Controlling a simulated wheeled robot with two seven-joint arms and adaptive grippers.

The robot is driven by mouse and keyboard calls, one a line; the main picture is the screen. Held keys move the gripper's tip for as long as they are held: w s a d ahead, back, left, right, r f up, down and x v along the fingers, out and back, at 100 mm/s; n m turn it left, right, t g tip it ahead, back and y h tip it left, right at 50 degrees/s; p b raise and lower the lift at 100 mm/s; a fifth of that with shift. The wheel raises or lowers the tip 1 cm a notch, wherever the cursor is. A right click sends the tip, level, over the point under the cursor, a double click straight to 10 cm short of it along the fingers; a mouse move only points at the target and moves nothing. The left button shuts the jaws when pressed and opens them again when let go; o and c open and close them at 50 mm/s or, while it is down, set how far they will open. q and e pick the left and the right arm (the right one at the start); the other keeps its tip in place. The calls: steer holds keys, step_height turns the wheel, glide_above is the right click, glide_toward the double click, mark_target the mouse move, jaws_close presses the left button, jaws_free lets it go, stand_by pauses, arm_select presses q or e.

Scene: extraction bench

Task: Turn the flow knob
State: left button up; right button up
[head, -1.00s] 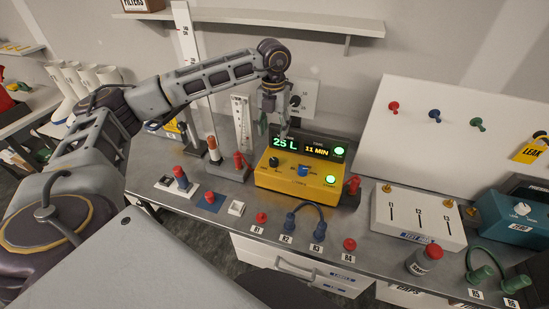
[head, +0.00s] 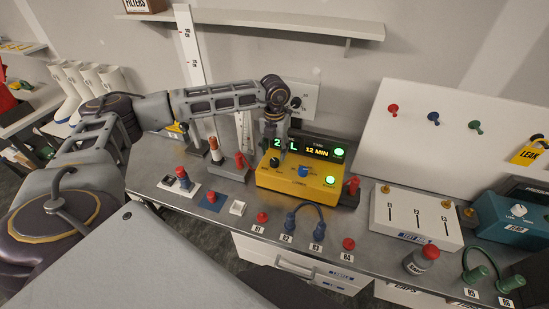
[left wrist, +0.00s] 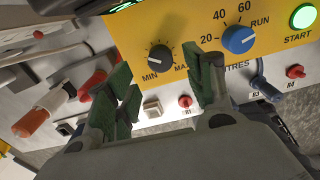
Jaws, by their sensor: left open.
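The yellow control box (head: 310,184) stands on the bench with lit green displays and a lit green START button (head: 331,180). The flow knob (left wrist: 160,57) is small and black with a white pointer, marked MIN and MAX, on the box's face. It also shows at the box's left in the head view (head: 274,162). A blue knob (left wrist: 238,39), marked with litres and RUN, is to its right. My left gripper (left wrist: 162,73) is open, its green-padded fingers on either side of the black knob in the wrist picture. Contact cannot be told. My right gripper is out of view.
A red-handled valve (head: 352,188) stands close at the box's right. Red-topped fittings (head: 240,161) stand to its left. A blue looped hose (head: 306,206) and red plugs line the bench front. A white panel box (head: 417,214) is further right.

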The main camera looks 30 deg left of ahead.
mark_target(274, 160)
arm_select(q)
steer(key=shift+f+p, duration=0.5)
steer(key=shift+f, duration=2.1)
steer(key=c, duration=1)
steer(key=shift+c, duration=0.2)
